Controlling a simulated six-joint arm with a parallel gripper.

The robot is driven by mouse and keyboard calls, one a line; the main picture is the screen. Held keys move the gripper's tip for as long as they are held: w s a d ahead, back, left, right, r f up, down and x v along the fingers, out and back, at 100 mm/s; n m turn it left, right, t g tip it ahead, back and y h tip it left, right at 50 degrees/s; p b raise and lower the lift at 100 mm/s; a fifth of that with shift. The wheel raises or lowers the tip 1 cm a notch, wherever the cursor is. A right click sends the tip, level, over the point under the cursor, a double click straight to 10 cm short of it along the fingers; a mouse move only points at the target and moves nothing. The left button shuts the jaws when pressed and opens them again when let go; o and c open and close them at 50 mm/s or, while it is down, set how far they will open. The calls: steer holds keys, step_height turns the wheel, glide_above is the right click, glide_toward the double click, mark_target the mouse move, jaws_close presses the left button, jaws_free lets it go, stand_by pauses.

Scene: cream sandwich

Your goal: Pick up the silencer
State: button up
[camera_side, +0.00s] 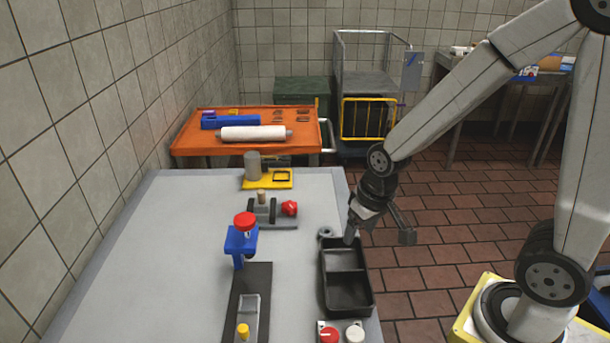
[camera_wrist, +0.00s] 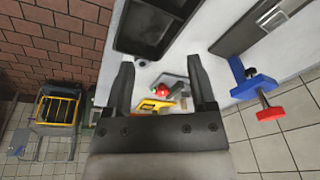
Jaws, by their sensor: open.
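A grey upright cylinder (camera_side: 252,165) stands on a yellow plate (camera_side: 280,184) at the table's far end; it may be the silencer, but I cannot tell for certain. In the wrist view the yellow plate (camera_wrist: 150,106) shows between the fingers, beyond a red knob (camera_wrist: 160,90). My gripper (camera_side: 378,228) is open and empty, near the right edge of the black tray (camera_side: 322,283), well apart from the cylinder. In the wrist view my gripper (camera_wrist: 160,65) has its two dark fingers spread wide.
A grey fixture with a red knob (camera_side: 289,208) and a blue clamp (camera_side: 240,242) stand mid-table. A small grey ring (camera_side: 325,231) lies by the tray. Red and white buttons (camera_side: 328,335) are at the front. An orange cart (camera_side: 187,145) stands behind. The table's left side is clear.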

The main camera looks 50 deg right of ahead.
steer(key=w+d+f+m+y, duration=0.1)
steer(key=w+f+m+y, duration=0.15)
steer(key=w+m, duration=0.5)
steer(key=w+d+f+m+y, duration=0.1)
steer(key=w+m+y, duration=0.4)
steer(key=w, duration=0.4)
steer(key=m+t+y, duration=0.4)
steer(key=m, duration=0.5)
glide_toward(262, 202)
steer(key=shift+w+a+r+h, duration=0.15)
steer(key=shift+a, duration=0.35)
steer(key=shift+w+a+r+h, duration=0.1)
steer(key=shift+w+a+r, duration=0.05)
steer(key=shift+a, duration=0.35)
steer(key=shift+w+d+m+t, duration=0.3)
steer(key=shift+w+d, duration=0.15)
steer(key=shift+w, duration=0.1)
steer(key=shift+x, duration=1.3)
steer(key=shift+a, duration=0.15)
steer(key=shift+x, duration=2.5)
steer(key=shift+a+r, duration=0.1)
steer(key=shift+r, duration=0.1)
jaws_close()
